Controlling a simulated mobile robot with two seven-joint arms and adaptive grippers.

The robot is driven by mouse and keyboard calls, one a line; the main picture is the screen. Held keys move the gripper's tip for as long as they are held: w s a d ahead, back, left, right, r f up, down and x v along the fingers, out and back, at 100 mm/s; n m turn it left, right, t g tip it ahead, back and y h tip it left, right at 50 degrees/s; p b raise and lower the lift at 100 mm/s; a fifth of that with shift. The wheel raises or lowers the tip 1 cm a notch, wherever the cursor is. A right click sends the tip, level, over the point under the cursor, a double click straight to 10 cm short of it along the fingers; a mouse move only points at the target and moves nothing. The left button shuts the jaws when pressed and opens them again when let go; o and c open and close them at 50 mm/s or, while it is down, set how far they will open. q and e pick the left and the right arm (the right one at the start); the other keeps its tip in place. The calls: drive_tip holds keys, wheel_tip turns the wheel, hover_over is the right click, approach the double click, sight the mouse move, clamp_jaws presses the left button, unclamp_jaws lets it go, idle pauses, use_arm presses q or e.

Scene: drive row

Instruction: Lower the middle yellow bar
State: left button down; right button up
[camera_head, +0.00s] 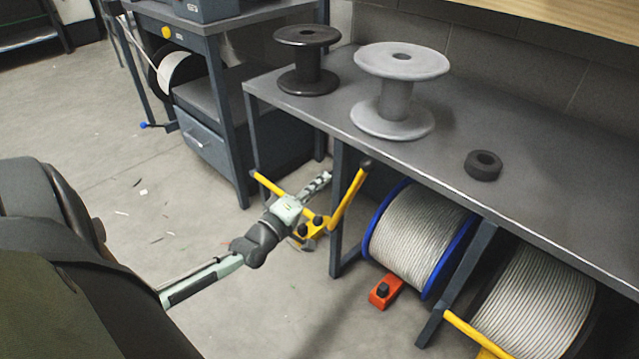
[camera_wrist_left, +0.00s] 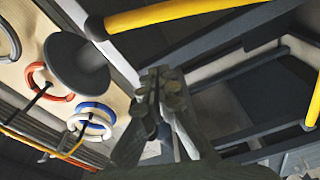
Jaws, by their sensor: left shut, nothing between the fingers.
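The middle yellow bar (camera_head: 347,199) is tilted up beside the bench leg, with a black knob at its top and a yellow bracket with black knobs at its lower end. A yellow bar with a dark end also crosses the top of the left wrist view (camera_wrist_left: 180,14); I cannot tell for certain which bar it is. My left gripper (camera_head: 325,179) is shut and empty, just left of the raised bar, with a small gap visible. Its shut fingers show in the left wrist view (camera_wrist_left: 161,82). My right gripper is not in view.
Another yellow bar (camera_head: 268,185) lies to the left, and a third (camera_head: 473,333) at lower right. The grey bench (camera_head: 560,150) carries a black spool (camera_head: 307,70), a grey spool (camera_head: 388,100) and a black ring (camera_head: 483,166). A cable drum (camera_head: 415,237) and red block (camera_head: 386,292) stand below.

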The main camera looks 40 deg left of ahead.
use_arm(q)
drive_tip(key=w+d+f, duration=0.1)
drive_tip(key=w+d, duration=0.2)
drive_tip(key=w, duration=0.2)
drive_tip(key=shift+d, duration=0.15)
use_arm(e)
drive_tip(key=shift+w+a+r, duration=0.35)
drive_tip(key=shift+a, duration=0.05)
use_arm(q)
drive_tip(key=shift+d, duration=0.1)
